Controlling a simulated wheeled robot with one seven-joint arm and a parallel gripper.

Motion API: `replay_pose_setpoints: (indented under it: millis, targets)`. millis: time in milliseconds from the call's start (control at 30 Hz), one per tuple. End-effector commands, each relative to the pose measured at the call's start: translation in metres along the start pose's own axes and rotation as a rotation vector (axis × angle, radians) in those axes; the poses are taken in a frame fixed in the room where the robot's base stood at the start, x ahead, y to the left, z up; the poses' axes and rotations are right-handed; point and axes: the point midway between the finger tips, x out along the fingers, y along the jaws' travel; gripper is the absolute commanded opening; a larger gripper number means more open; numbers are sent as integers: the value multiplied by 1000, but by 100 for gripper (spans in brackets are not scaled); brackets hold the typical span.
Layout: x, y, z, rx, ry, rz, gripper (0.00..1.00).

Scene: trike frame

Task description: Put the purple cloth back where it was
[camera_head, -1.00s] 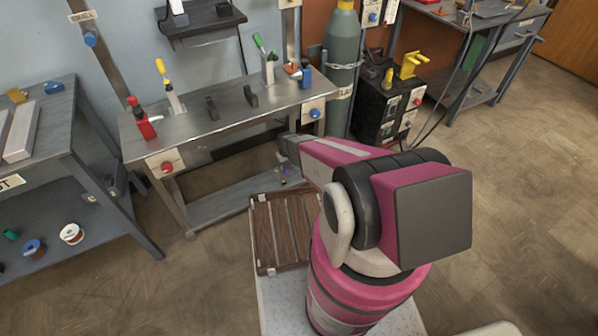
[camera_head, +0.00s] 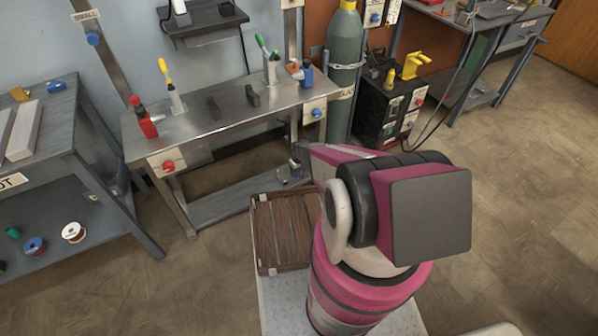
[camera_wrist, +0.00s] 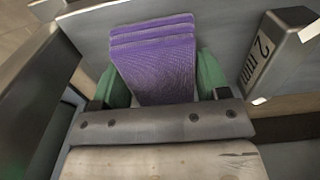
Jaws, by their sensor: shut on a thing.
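The purple cloth (camera_wrist: 155,60) is folded in layers and sits between the green fingertips of my gripper (camera_wrist: 162,82) in the wrist view. My gripper is shut on it. In the head view, my gripper (camera_head: 297,170) is low at the right front of the steel workbench (camera_head: 215,122), in front of its right leg. The rest of the cloth is hidden by the gripper and my arm.
A grey post marked "2 mm" (camera_wrist: 262,55) stands close to the right of the cloth in the wrist view. The workbench has a lower shelf (camera_head: 235,203). A brown slatted tray (camera_head: 285,232) lies nearby. A grey gas cylinder (camera_head: 343,75) stands behind right.

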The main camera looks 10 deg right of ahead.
Motion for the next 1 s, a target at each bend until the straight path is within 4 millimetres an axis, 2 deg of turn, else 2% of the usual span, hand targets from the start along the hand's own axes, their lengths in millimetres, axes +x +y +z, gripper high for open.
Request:
replay_pose_setpoints:
  millis: [200,233,300,667,867,1000]
  targets:
    - [3,0,0,0,0,0,46]
    - [3,0,0,0,0,0,75]
    - [2,0,0,0,0,0,94]
    - [0,0,0,0,0,0,94]
    - [-20,0,1,0,2,1,94]
    - [-42,-1,2,0,1,0,94]
